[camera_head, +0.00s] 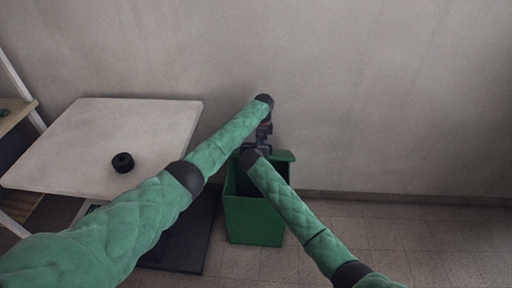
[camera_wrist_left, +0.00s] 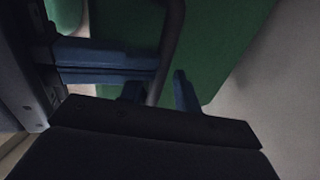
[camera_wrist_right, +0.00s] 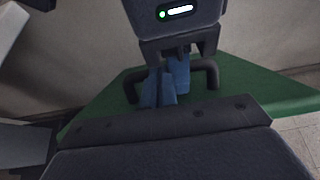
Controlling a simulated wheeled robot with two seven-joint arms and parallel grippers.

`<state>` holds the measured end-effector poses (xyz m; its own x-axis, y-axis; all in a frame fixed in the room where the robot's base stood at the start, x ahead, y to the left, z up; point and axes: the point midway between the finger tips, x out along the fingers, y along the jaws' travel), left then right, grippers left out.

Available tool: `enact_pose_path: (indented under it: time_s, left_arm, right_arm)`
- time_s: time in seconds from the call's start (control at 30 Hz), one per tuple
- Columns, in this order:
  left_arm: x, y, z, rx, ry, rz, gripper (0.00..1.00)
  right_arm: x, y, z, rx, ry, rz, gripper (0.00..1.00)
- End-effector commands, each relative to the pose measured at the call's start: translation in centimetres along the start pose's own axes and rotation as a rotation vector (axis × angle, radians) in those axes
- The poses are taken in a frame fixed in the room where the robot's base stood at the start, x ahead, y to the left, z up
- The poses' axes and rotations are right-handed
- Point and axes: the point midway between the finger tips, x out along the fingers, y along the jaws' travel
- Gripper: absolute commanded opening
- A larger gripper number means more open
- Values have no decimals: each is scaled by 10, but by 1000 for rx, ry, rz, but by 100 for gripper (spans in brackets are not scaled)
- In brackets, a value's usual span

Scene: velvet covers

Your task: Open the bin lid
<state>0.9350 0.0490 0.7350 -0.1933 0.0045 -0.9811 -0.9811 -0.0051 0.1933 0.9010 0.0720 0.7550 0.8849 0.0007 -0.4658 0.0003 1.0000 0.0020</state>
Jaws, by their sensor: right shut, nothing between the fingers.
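The green bin (camera_head: 253,222) stands on the floor against the wall. Its green lid (camera_head: 285,156) shows behind my grippers, and a dark opening shows at the bin's top; the arms hide much of it. A dark bar handle (camera_wrist_right: 211,75) stands on the lid (camera_wrist_right: 250,90). My left gripper (camera_wrist_left: 160,92) has its blue fingers apart, with the handle bar (camera_wrist_left: 171,40) between them and a small gap on one side. My right gripper (camera_wrist_right: 160,88) has its blue fingers together, empty, close beside the handle and the left gripper's fingers.
A pale table (camera_head: 75,150) stands at the left with a small black round object (camera_head: 122,162) on it. A dark mat or base (camera_head: 190,240) lies beside the bin. The tiled floor (camera_head: 420,240) to the right of the bin is clear. The wall (camera_head: 400,100) is close behind.

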Motion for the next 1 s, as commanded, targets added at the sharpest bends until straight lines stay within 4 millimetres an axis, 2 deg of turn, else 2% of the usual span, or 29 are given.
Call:
enact_pose_path:
  time_s: [0.03, 0.47, 0.57, 1.0]
  left_arm:
    - [0, 0, -2, 2, 1, 0, 36]
    - [-9, 0, -5, 5, 4, -1, 36]
    - [-21, 0, -4, 5, 4, -4, 36]
    - [-101, 2, -4, 4, 3, -5, 36]
  right_arm:
    - [2, 0, -8, -1, 9, -1, 0]
    - [2, -1, -9, -2, 12, -1, 0]
    - [2, -1, -10, -2, 12, -1, 0]
    - [2, -1, -10, -2, 12, -2, 0]
